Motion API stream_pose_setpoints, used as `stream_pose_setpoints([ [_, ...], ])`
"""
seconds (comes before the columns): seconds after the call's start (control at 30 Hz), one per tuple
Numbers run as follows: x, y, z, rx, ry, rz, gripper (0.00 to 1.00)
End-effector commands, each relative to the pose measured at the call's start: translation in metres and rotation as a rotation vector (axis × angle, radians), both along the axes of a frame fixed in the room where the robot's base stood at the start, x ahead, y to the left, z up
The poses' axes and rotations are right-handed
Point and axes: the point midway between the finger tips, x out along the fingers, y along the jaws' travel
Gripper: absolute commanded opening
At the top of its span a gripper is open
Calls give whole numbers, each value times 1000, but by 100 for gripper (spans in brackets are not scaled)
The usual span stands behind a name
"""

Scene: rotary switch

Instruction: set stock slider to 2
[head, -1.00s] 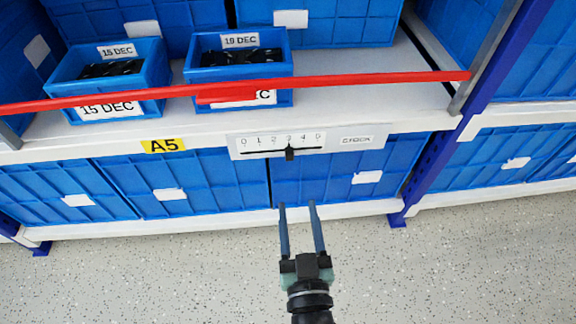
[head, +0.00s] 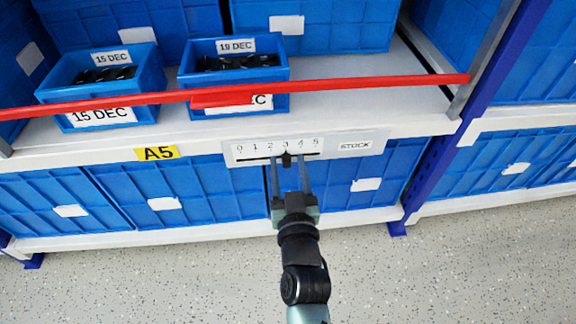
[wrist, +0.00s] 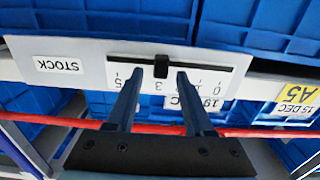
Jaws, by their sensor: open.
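The stock slider is a white plate (head: 329,149) on the shelf's front edge, with a black slot, a scale from 0 to 5 and a STOCK label (head: 355,146). Its black knob (head: 287,158) stands at about 3. In the wrist view the plate appears upside down, with the knob (wrist: 161,65) near the middle of the slot. My gripper (head: 288,166) is open in front of the plate. In the wrist view its fingertips (wrist: 159,74) lie on either side of the knob, with a gap on both sides.
A red bar (head: 350,84) runs across the shelf above the plate. Two small blue bins (head: 100,88) (head: 235,78) stand behind it. Large blue crates (head: 160,195) fill the level below. A yellow A5 label (head: 157,153) is left of the plate. The floor in front is clear.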

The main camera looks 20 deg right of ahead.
Motion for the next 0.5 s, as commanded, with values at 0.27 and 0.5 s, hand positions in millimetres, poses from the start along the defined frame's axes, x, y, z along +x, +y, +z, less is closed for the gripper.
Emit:
stream_pose_setpoints([
  [0.27, 0, 0, 0, 0, -1, 0, 38],
  [0.5, 0, 0, 0, 0, -1, 0, 0],
])
